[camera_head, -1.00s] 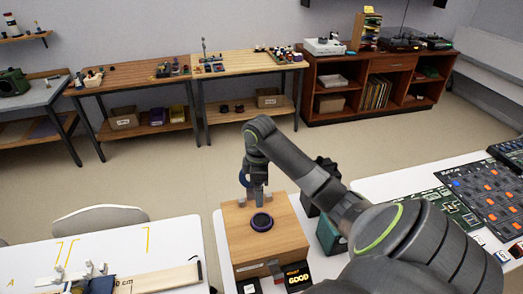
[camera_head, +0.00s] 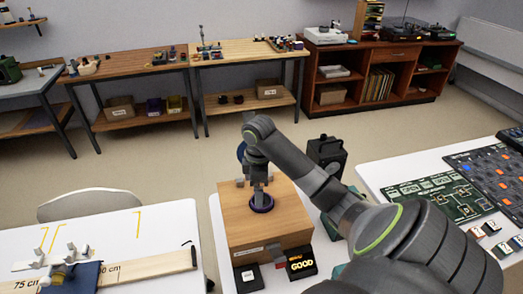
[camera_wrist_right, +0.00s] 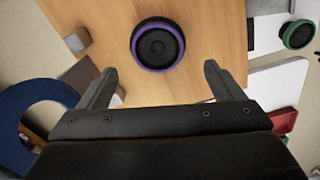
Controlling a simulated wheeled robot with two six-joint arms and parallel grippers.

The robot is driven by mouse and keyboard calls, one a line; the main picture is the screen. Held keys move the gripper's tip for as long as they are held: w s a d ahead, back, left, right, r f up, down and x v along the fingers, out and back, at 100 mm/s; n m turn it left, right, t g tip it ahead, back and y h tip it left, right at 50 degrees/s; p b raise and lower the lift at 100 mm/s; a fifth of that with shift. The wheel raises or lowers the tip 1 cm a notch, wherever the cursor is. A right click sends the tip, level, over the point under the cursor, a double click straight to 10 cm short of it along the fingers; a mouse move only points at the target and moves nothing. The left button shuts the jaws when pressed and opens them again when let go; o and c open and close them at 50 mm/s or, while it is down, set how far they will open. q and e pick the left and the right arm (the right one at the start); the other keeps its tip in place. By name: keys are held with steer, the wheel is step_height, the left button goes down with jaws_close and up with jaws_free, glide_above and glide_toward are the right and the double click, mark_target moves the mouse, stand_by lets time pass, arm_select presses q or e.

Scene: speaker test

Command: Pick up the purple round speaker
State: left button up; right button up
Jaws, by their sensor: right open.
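The purple round speaker (camera_head: 261,203) is a dark disc with a purple rim. It lies on top of the wooden box (camera_head: 240,226) in the head view. My right gripper (camera_head: 260,186) is above it and partly covers it in that view. In the right wrist view the purple speaker (camera_wrist_right: 157,43) lies ahead of the two fingertips, between their lines. The right gripper (camera_wrist_right: 160,72) is open and empty there, its fingers apart from the speaker. The left gripper is not in view.
A "GOOD" sign (camera_head: 301,265) and a small black block (camera_head: 249,278) stand at the box's front. A black speaker box (camera_head: 326,157) stands behind my arm. A green-rimmed round speaker (camera_wrist_right: 298,34) shows in the wrist view. A white table (camera_head: 120,240) is at left.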

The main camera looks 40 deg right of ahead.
mark_target(267, 200)
steer(key=shift+f+b, duration=0.5)
steer(key=shift+f, duration=0.05)
step_height(267, 200, down, 3)
steer(key=shift+d+f+b, duration=0.1)
steer(key=shift+f+b, duration=0.1)
steer(key=shift+b, duration=1)
steer(key=shift+w+f, duration=0.1)
steer(key=shift+f, duration=0.3)
steer(key=shift+c, duration=0.3)
steer(key=c, duration=1.2)
